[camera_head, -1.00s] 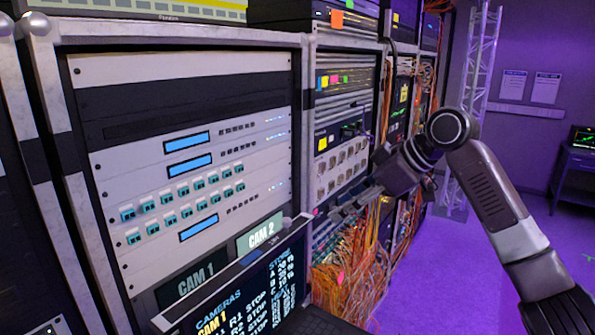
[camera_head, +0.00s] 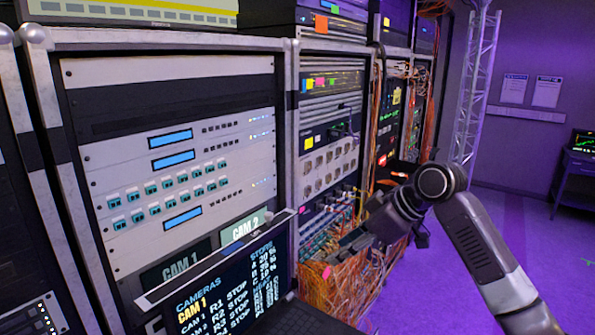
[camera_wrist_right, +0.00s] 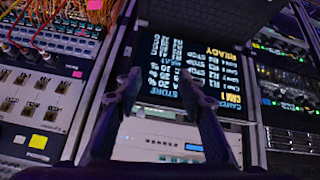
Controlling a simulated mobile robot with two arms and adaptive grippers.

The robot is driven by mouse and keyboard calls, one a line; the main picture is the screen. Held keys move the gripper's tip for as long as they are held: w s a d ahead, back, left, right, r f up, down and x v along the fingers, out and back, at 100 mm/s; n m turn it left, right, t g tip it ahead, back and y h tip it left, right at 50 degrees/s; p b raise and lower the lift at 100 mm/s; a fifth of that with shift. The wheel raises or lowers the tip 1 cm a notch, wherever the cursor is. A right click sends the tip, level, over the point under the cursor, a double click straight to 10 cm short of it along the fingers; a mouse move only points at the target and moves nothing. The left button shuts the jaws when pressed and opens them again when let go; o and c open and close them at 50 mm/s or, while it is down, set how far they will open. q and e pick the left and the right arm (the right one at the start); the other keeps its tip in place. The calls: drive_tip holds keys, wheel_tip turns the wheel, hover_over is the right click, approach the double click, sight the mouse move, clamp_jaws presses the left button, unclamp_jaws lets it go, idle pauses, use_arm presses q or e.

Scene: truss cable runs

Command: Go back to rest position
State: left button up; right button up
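My right arm comes in from the right in the head view, and my right gripper (camera_head: 345,248) hangs in front of the second rack, beside the orange cables and right of the tilted CAMERAS screen (camera_head: 225,292). In the right wrist view its two dark fingers (camera_wrist_right: 162,88) stand apart with nothing between them. The CAMERAS screen shows upside down behind the fingers there. I cannot tell the exact distance from the fingertips to the cables. My left gripper is not in view.
The rack with switches and blue displays (camera_head: 165,190) fills the left. Orange cables (camera_head: 345,290) bunch at the foot of the second rack. A metal truss (camera_head: 475,95) and a small desk (camera_head: 578,180) stand farther back. Purple floor (camera_head: 505,240) is open on the right.

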drive_tip(key=s+f+m+h, duration=0.1)
drive_tip(key=s+f, duration=0.4)
drive_tip(key=f, duration=0.3)
drive_tip(key=s+f+m, duration=0.2)
drive_tip(key=s+f, duration=0.3)
drive_tip(key=f, duration=0.4)
drive_tip(key=s+f+m+h, duration=0.1)
drive_tip(key=s+f, duration=0.4)
drive_tip(key=f, duration=0.3)
drive_tip(key=s+d+f+m+g+h, duration=0.15)
drive_tip(key=s+d+f+m, duration=0.35)
drive_tip(key=s, duration=0.7)
drive_tip(key=s+d+f+m+h, duration=0.2)
drive_tip(key=s+d+f+h, duration=0.3)
drive_tip(key=s, duration=0.8)
wheel_tip(320, 180, down, 31)
drive_tip(key=s+g+y+b, duration=0.1)
drive_tip(key=y+b, duration=0.1)
drive_tip(key=b, duration=0.6)
drive_tip(key=s+d+f+b, duration=0.2)
drive_tip(key=s+f+b, duration=0.1)
drive_tip(key=s+f, duration=0.6)
drive_tip(key=s+d+f+g+b, duration=0.1)
drive_tip(key=s+f+b, duration=0.2)
drive_tip(key=s+f, duration=0.5)
wheel_tip(320, 180, down, 7)
drive_tip(key=shift+s+d+r+n, duration=0.2)
drive_tip(key=shift+s+d+n, duration=0.1)
drive_tip(key=shift+s+d, duration=0.1)
